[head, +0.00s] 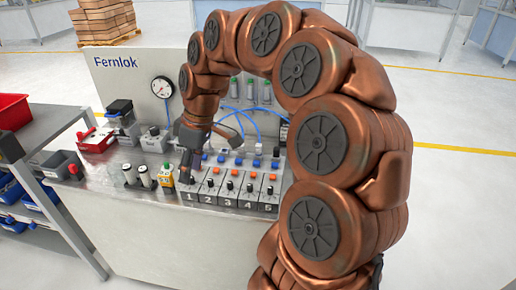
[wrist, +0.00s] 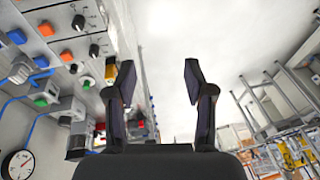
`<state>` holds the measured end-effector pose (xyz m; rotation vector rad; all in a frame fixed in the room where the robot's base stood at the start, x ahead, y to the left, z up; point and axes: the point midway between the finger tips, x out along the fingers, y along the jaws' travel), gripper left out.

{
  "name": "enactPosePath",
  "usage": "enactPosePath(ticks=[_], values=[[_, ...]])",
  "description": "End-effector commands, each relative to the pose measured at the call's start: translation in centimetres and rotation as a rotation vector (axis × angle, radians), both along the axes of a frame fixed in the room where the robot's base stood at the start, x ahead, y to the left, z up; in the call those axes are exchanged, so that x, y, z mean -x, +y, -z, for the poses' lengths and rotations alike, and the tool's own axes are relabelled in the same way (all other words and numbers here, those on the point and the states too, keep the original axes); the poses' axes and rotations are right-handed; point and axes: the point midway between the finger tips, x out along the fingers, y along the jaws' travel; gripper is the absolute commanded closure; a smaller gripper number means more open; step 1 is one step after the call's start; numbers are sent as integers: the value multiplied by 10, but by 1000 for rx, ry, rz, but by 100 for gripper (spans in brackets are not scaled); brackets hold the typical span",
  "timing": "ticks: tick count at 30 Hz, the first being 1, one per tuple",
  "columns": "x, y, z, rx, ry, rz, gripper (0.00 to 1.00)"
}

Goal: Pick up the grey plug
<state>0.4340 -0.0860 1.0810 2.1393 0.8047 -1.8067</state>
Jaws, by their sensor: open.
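I cannot pick out the grey plug for certain in either view; it may be too small or hidden by my arm. My gripper (head: 186,176) points down at the left end of the numbered control panel (head: 232,190), near the column marked 1. In the wrist view its two dark fingers (wrist: 157,82) stand wide apart with nothing between them.
White cylinders (head: 146,177) and a yellow bottle (head: 167,176) stand close left of my gripper on the metal bench (head: 130,215). Blue hoses (head: 238,122) hang behind the panel.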

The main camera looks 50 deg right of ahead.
Motion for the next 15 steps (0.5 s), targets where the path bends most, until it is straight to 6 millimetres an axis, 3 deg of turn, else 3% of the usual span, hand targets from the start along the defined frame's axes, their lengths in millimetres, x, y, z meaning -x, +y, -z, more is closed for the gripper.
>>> enactPosePath(ticks=[3, 7, 10, 15], values=[[-32, -48, -3, -23, -63, -20, 47], [-54, -107, 2, -31, -125, -34, 47], [-63, -158, 11, -24, -168, -35, 47], [-59, -239, 30, 6, -216, -23, 47]])
